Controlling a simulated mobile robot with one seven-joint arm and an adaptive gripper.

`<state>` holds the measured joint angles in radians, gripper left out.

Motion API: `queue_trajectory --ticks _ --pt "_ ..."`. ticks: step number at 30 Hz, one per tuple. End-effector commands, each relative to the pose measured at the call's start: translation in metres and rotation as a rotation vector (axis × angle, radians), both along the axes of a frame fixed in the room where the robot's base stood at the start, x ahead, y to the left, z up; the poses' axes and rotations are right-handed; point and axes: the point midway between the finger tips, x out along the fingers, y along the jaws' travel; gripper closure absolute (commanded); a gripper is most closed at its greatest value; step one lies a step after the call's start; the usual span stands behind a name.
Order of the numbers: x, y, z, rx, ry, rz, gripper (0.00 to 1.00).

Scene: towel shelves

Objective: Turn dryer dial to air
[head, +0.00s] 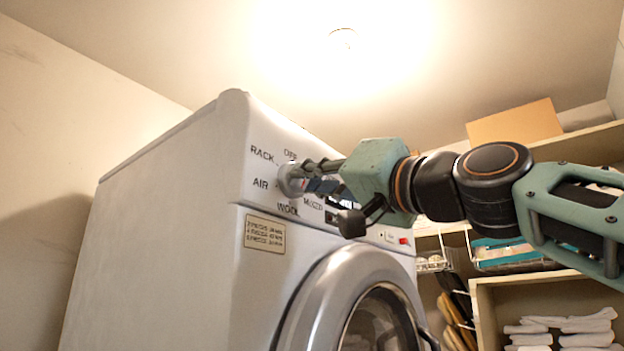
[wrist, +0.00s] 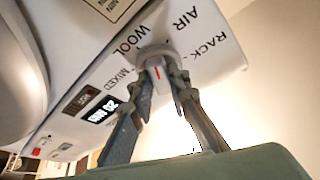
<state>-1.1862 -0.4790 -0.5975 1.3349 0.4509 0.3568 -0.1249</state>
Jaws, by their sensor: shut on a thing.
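The dryer (head: 165,195) is a white front-loader with its control panel at the upper front. Its round dial (head: 290,178) is pale, ringed by labels reading RACK, AIR, WOOL and MIXED, plus one at the top that is partly unclear. In the wrist view the dial (wrist: 155,54) has a red mark on its grip; I cannot tell for certain which label it points to. The AIR label (wrist: 184,19) is beyond the dial there. My gripper (head: 308,176) reaches in from the right, its fingers (wrist: 165,80) closed on either side of the dial's grip.
A round door (head: 345,300) is below the panel. A lit display (wrist: 92,101) and small buttons are beside the dial. Shelves at right hold folded white towels (head: 565,328), a wire basket (head: 505,254) and a cardboard box (head: 515,123). The space left of the dryer looks clear.

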Motion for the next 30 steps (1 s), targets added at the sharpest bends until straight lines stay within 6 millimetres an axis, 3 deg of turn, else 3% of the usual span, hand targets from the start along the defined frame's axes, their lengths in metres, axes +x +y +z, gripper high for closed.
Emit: queue_trajectory --ticks 15,30 --pt "-0.0019 0.0005 0.0054 0.225 0.290 -0.006 1.00" --pt "-0.0033 0.0023 0.0048 0.333 0.429 -0.001 1.00"
